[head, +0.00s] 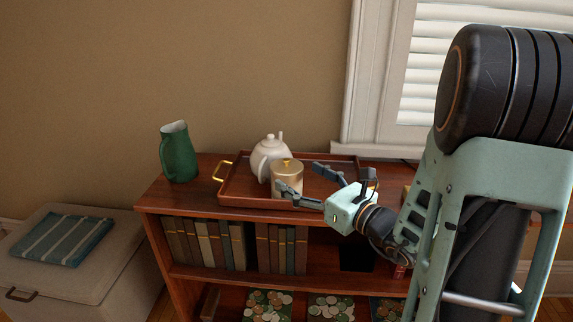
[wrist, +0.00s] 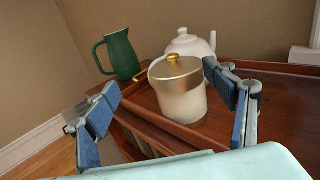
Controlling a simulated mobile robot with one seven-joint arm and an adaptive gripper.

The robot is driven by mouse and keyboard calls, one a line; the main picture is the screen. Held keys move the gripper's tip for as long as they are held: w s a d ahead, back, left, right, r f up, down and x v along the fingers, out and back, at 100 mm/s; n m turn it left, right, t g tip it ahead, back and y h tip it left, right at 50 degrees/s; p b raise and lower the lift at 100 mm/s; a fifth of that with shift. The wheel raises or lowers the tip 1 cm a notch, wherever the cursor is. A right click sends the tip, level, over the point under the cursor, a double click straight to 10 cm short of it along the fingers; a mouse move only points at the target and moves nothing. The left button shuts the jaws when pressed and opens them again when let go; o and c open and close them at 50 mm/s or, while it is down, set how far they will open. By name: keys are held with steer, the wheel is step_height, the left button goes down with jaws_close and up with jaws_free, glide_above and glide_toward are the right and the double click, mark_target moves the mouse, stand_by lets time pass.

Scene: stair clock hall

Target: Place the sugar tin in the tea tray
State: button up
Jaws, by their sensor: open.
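The sugar tin (head: 288,180), pale with a gold lid and knob, stands upright inside the brown tea tray (head: 234,192), close to its front wall. In the wrist view the tin (wrist: 181,98) is upright, just beyond and between the fingertips, nearer the right finger. The tray's front rim (wrist: 155,123) shows below it. My gripper (head: 301,178) is open and empty, at the front of the tray beside the tin. I see no finger closed on the tin. In the head view one finger overlaps the tin's lower part.
A white teapot (head: 267,155) stands in the tray behind the tin. A green jug (head: 178,153) stands left of the tray on the wooden bookcase (head: 152,200). The tray has a brass handle (head: 222,170) at its left. The tray's right part looks clear behind my gripper.

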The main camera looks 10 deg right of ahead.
steer(key=v, duration=0.4)
stand_by(0.3)
